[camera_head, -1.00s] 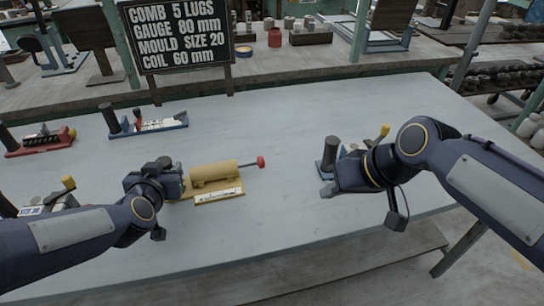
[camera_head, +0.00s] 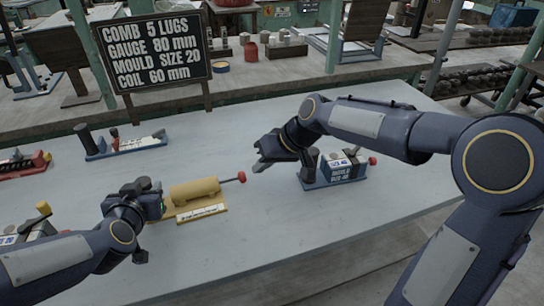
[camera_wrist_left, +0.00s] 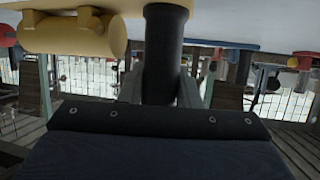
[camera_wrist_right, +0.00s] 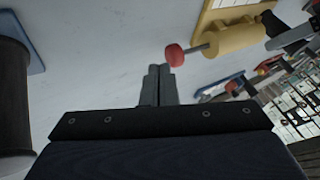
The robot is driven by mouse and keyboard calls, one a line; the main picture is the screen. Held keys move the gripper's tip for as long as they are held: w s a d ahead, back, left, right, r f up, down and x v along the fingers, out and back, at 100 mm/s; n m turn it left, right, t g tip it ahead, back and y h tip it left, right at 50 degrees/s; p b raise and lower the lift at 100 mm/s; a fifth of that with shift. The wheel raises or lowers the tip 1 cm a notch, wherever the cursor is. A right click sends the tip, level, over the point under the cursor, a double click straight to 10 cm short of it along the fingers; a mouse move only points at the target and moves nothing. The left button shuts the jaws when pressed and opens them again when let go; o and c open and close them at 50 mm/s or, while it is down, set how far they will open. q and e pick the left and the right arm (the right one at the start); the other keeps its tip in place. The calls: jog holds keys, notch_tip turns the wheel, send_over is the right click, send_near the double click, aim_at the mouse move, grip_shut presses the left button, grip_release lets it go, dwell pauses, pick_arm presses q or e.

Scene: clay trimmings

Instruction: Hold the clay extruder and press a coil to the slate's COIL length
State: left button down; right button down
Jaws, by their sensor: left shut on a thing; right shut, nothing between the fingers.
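The clay extruder has a yellow barrel (camera_head: 195,190), a scale strip (camera_head: 202,210) on its base, and a thin rod ending in a red knob (camera_head: 241,177) on its right. The rod stands well out. My left gripper (camera_head: 158,198) is shut on its dark upright handle, which shows between the fingers in the left wrist view (camera_wrist_left: 165,60). My right gripper (camera_head: 261,165) is shut and empty, just right of the red knob and apart from it in the head view. In the right wrist view the knob (camera_wrist_right: 174,57) appears by the fingertips (camera_wrist_right: 160,70). The slate (camera_head: 157,48) reads COIL 60 mm.
A blue mould stand (camera_head: 335,178) with a dark post is right of my right gripper. Another blue tool (camera_head: 125,146) and a red one (camera_head: 22,165) lie at the left. A yellow-knobbed tool (camera_head: 35,225) is near my left forearm. The front middle of the table is clear.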

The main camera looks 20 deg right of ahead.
aim_at(243, 175)
jog(key=shift+x, duration=1.5)
jog(key=a, duration=0.2)
jog(key=shift+s+a, duration=0.15)
jog(key=shift+a, duration=0.2)
jog(key=shift+r, duration=0.1)
